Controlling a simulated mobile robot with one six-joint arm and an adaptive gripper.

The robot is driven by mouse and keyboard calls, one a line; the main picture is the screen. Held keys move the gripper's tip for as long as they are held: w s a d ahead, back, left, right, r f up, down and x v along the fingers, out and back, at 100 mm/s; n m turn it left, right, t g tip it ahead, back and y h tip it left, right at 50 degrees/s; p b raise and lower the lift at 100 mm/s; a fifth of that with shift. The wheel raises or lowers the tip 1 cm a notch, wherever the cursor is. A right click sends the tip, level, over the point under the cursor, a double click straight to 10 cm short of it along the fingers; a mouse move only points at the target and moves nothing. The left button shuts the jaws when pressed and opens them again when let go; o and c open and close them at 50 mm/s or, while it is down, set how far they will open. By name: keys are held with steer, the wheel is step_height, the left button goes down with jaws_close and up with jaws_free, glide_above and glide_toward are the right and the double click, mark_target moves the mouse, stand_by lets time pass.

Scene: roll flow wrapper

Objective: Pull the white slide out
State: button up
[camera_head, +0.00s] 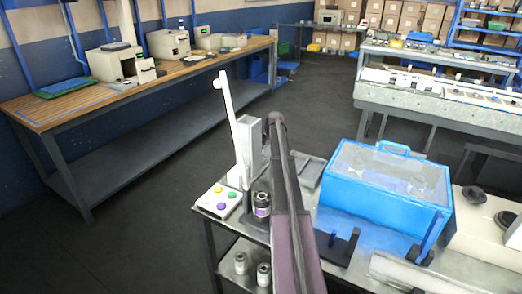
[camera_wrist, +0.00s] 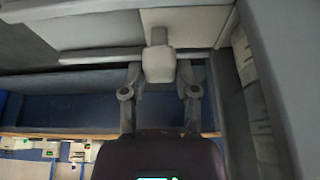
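In the wrist view, a pale, rounded block with a short stem (camera_wrist: 158,62), which looks like the white slide's handle, sits in front of a light panel. My gripper (camera_wrist: 160,74) points at it, with its two grey fingers spread on either side. The fingertips seem to stand a little apart from the block; I cannot tell whether either touches it.
A tall white bar (camera_head: 229,115) and a grey metal channel (camera_head: 247,150) stand left of my arm. A button box (camera_head: 219,199) is below them. A blue bin with a clear lid (camera_head: 385,190) stands right on the metal table. Open floor lies behind.

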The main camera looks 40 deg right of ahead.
jaws_close()
steer(key=w+d, duration=0.1)
steer(key=d, duration=0.2)
steer(key=w+d, duration=0.1)
steer(key=d, duration=0.2)
steer(key=w+d, duration=0.2)
steer(key=d, duration=0.1)
steer(key=shift+d, duration=0.35)
steer(key=o, duration=0.9)
jaws_free()
steer(key=shift+s+a, duration=0.1)
